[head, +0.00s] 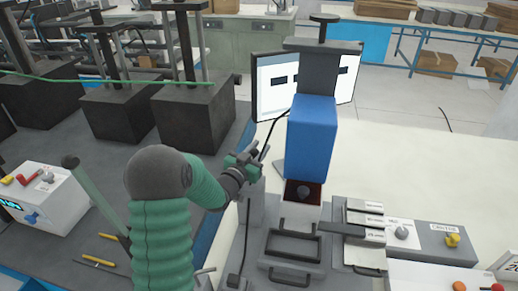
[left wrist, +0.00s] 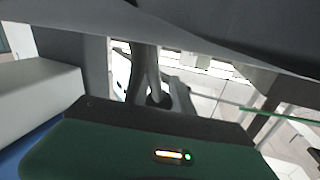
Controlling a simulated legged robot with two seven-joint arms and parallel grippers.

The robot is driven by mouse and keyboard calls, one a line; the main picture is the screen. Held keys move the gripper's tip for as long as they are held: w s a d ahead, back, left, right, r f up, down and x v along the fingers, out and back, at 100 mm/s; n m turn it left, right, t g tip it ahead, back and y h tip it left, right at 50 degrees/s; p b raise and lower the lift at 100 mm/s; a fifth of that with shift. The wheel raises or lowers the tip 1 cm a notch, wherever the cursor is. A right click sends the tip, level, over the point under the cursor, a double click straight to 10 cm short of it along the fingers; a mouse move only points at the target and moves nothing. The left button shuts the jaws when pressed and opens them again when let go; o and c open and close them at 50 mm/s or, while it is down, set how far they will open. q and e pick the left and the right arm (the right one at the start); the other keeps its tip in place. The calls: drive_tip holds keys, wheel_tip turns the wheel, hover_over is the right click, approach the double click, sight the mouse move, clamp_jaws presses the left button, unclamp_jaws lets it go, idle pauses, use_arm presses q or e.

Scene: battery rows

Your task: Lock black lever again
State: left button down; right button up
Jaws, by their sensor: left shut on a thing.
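My left gripper (head: 246,160), green and dark grey, reaches in from the left to the left side of a press with a blue body (head: 311,140). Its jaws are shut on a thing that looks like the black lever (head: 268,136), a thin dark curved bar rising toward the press. The jaws and wrist largely hide the grip. In the left wrist view, dark curved shapes (left wrist: 147,75) show beyond the green gripper body; I cannot tell finger from lever there. Whether the lever is locked cannot be seen. My right gripper is not in view.
A grey fixture with a handled tray (head: 291,258) stands below the press, with a dark red plate (head: 316,194) behind it. Grey bars (head: 365,221) and a box with a yellow knob (head: 452,240) are at right. A white control box (head: 45,198) is at left.

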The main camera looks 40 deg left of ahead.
use_arm(q)
drive_tip(key=shift+a+r, duration=0.1)
drive_tip(key=shift+r, duration=0.15)
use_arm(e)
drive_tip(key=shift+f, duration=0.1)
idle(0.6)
